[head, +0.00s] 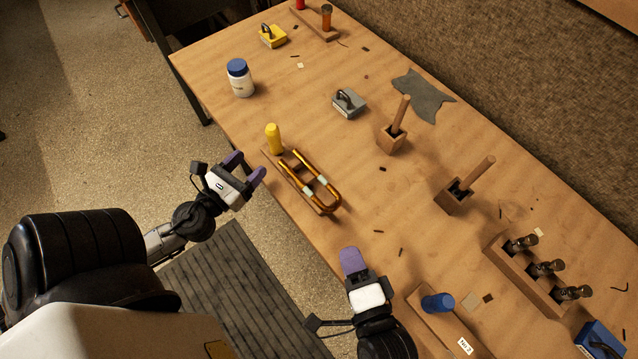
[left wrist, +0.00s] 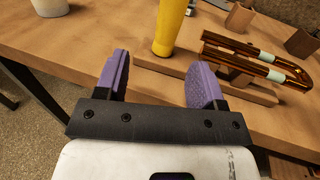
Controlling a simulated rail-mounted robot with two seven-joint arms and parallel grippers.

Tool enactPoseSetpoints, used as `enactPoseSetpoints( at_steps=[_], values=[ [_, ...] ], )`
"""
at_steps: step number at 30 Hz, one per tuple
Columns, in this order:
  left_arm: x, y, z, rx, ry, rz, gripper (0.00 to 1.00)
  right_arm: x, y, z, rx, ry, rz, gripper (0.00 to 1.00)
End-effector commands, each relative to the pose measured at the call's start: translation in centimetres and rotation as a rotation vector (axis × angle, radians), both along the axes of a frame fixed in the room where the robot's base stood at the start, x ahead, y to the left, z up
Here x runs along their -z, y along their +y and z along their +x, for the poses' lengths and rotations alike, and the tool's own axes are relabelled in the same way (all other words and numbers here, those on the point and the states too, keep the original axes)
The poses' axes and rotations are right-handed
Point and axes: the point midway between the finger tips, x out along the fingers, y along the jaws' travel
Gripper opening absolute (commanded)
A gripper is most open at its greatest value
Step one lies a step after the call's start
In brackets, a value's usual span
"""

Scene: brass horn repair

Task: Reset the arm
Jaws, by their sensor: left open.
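My left gripper (head: 246,168) is open and empty off the table's front edge, beside the wooden stand with the brass slide. Its two purple fingers also show in the left wrist view (left wrist: 160,85), with nothing between them. My right gripper (head: 353,262) is over the table's front edge, pointing away from me; only one purple pad shows clearly, so its opening cannot be told. The brass U-shaped slide (head: 325,190) rests on its wooden stand (head: 292,180), with a yellow cylinder (head: 274,139) upright at the stand's left end. The slide also shows in the left wrist view (left wrist: 250,60).
The workbench (head: 235,120) holds a white jar with a blue lid (head: 240,79), a grey block (head: 349,103), wooden holders with rods (head: 392,138), a grey cloth (head: 422,97), a rack of metal pieces (head: 525,270) and a blue cylinder (head: 437,302). Small dark scraps lie scattered.

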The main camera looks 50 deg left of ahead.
Motion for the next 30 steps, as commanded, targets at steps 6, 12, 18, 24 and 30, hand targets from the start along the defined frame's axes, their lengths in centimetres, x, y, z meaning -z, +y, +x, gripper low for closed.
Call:
enactPoseSetpoints(
  at_steps=[6,12,18,24,30],
  values=[
    [0.0,-0.5,-2.1,-0.003,-0.002,0.0,0.63,0.0,0.0,0.0,0.0,0.0,0.0,0.25],
    [0.0,-0.8,-3.0,-0.001,0.0,0.0,0.63,0.0,0.0,0.0,0.0,0.0,0.0,0.25],
    [0.0,-0.9,-3.4,0.0,0.003,0.001,0.63,0.0,0.0,0.0,0.0,0.0,0.0,0.25],
    [0.0,-0.9,-3.4,0.001,0.003,0.001,0.63,0.0,0.0,0.0,0.0,0.0,0.0,0.25],
    [-2.7,-0.7,-3.1,-0.039,-0.037,-0.103,0.63,-2.1,-0.7,0.2,0.017,-0.026,-0.039,0.25]
  ],
)
